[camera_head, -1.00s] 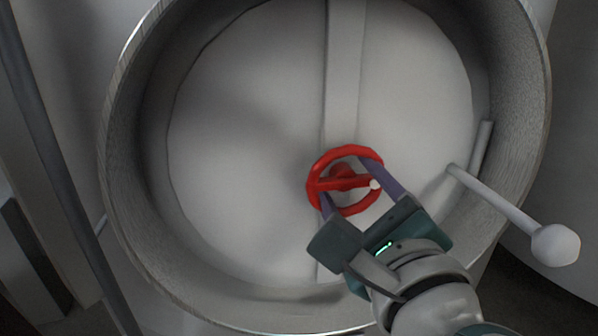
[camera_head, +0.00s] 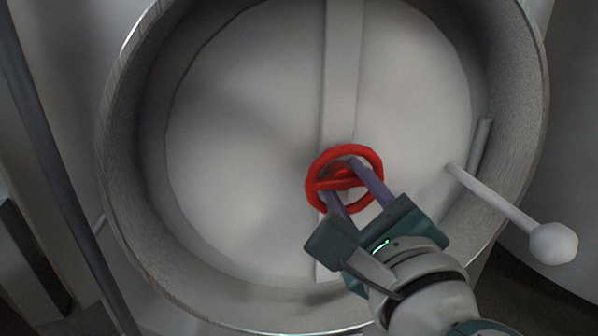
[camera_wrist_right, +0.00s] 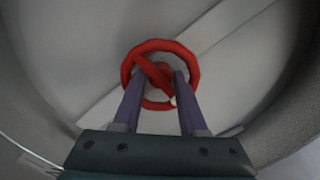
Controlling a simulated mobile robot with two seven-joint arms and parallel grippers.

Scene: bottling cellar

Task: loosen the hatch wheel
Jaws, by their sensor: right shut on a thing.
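The red hatch wheel (camera_head: 314,198) sits in front of the pale round hatch door (camera_head: 240,150), right of and below its middle. It has a ring and a crossbar with a small pale knob at one end, seen in the right wrist view (camera_wrist_right: 155,47). My right gripper (camera_head: 345,178) reaches in from the lower right. Its two purple fingers are inside the ring and shut on the wheel's crossbar, which runs between them in the right wrist view (camera_wrist_right: 158,77). The fingertips partly hide the hub. My left gripper is not in view.
A deep metal collar (camera_head: 136,140) surrounds the door. A flat vertical bar (camera_head: 342,70) crosses the door behind the wheel. A pale lever with a ball end (camera_head: 553,243) sticks out at right, near my right arm. A dark pole (camera_head: 50,150) stands at left.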

